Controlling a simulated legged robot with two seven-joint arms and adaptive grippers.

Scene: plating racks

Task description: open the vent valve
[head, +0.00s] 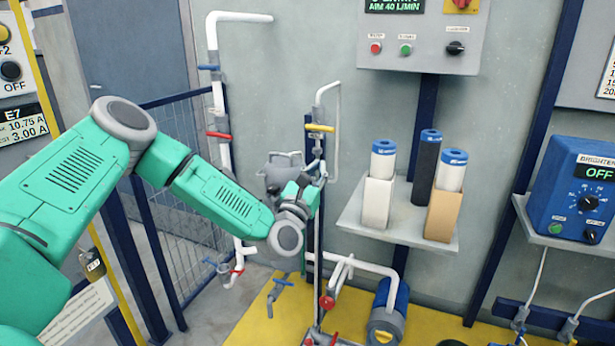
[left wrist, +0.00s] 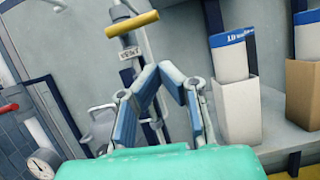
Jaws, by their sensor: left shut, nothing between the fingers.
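The vent valve has a yellow lever (head: 320,128) lying crosswise on a white vertical pipe, in the middle of the head view. In the left wrist view the yellow lever (left wrist: 132,24) is at the upper left, with a VENT label below it. My left gripper (head: 317,167) is below the lever in the head view and small there. In the left wrist view its fingers (left wrist: 168,70) come together at the tips, shut and empty, below and right of the lever, with a visible gap from it. My right gripper is not in view.
A shelf (head: 410,222) with several blue-capped filter cartridges stands right of the valve. A white pipe (head: 222,110) with a blue and a red lever runs to the left. A control panel (head: 425,50) is above, and a blue pump (head: 386,318) is below.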

